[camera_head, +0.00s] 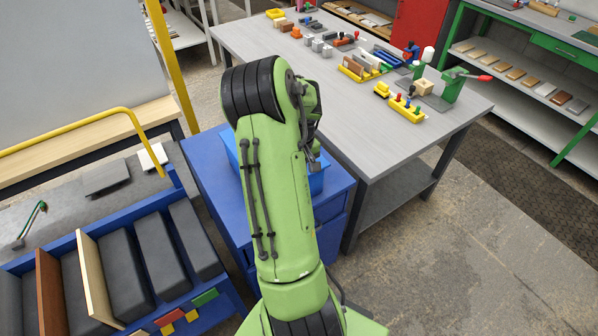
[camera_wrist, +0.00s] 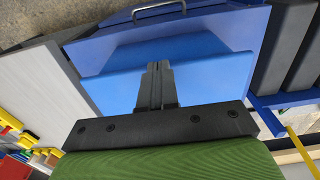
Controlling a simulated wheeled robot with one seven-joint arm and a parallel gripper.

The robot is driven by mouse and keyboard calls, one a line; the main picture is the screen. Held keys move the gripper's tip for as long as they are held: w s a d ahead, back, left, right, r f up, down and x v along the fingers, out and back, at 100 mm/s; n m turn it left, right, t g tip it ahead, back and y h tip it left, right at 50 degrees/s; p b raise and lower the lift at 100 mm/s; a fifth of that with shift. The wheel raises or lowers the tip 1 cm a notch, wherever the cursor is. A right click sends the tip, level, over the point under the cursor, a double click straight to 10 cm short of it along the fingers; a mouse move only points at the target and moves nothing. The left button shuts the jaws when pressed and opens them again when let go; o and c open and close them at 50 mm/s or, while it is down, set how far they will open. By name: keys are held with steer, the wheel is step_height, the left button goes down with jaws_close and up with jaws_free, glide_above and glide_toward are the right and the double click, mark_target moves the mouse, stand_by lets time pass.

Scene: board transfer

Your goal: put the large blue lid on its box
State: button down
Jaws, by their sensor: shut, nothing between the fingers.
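A large light-blue flat panel (camera_wrist: 205,72), which looks like the large blue lid, lies under my gripper in the wrist view. Light-blue parts of the lid or its box (camera_head: 317,182) show on both sides of my arm on the blue cabinet in the head view. My arm hides most of them, so I cannot tell lid from box or whether the lid is seated. My gripper (camera_wrist: 155,68) is shut and empty, its fingers together in front of the light-blue surface. I cannot tell whether the tips touch it.
The blue cabinet (camera_head: 205,160) stands between a rack of dark boards (camera_head: 163,258) at left and a grey workbench (camera_head: 345,110). Yellow trays (camera_head: 360,70) and small tools stand on the workbench. A yellow rail (camera_head: 70,135) is at left. Open floor lies at lower right.

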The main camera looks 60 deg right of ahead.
step_height(320, 180, up, 7)
steer(key=s+a+p, duration=0.1)
steer(key=s+p, duration=0.1)
steer(key=p, duration=0.2)
stand_by(0.6)
stand_by(0.6)
